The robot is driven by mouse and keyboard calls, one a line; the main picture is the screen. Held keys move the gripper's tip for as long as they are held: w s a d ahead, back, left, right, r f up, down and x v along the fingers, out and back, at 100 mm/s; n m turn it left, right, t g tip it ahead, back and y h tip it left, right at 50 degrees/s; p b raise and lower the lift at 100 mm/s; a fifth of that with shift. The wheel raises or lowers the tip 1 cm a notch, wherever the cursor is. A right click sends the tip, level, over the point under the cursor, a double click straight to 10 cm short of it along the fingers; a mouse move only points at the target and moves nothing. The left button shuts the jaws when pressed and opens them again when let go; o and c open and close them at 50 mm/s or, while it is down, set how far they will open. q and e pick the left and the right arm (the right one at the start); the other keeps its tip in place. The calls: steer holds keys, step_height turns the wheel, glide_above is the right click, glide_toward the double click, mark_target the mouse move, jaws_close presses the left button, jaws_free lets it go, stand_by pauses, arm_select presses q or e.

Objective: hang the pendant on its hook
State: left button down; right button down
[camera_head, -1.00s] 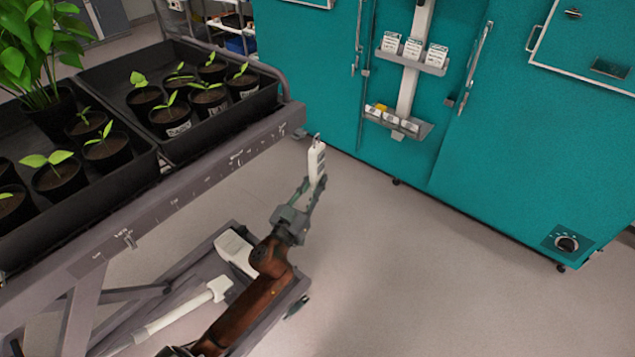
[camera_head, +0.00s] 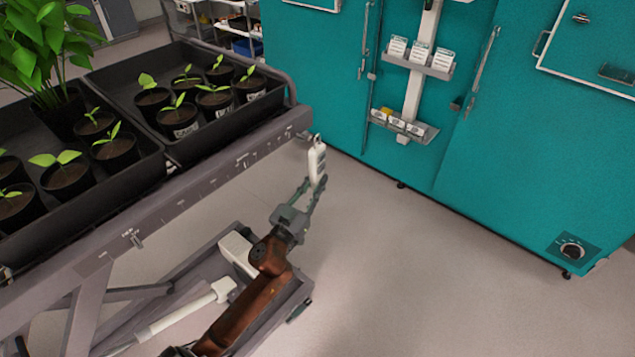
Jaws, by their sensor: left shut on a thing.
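The pendant (camera_head: 317,162) is a small white handset-like piece with darker marks on its face and a small loop at its top. My left gripper (camera_head: 313,185) is shut on its lower part and holds it upright, close to the end of the cart's grey rail (camera_head: 215,165). A small dark fitting at the rail's end (camera_head: 306,137) is right beside the pendant's top; I cannot tell whether it is the hook or whether they touch. My right gripper is not in view.
Black trays (camera_head: 160,155) with potted seedlings (camera_head: 178,117) stand on the cart. Teal chamber doors (camera_head: 310,70) and a rack with small boxes (camera_head: 432,68) are behind. The floor (camera_head: 400,270) to the right is clear.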

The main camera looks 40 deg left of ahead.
arm_select(q)
steer(key=shift+a, duration=0.7)
steer(key=shift+a, duration=0.65)
steer(key=shift+w+a+r, duration=0.1)
steer(key=shift+a, duration=0.1)
stand_by(0.4)
steer(key=shift+a+p, duration=0.3)
steer(key=shift+a, duration=0.25)
steer(key=shift+f, duration=0.2)
steer(key=shift+f+b, duration=0.6)
steer(key=shift+f, duration=0.25)
steer(key=c, duration=1.7)
jaws_free()
steer(key=shift+c, duration=0.2)
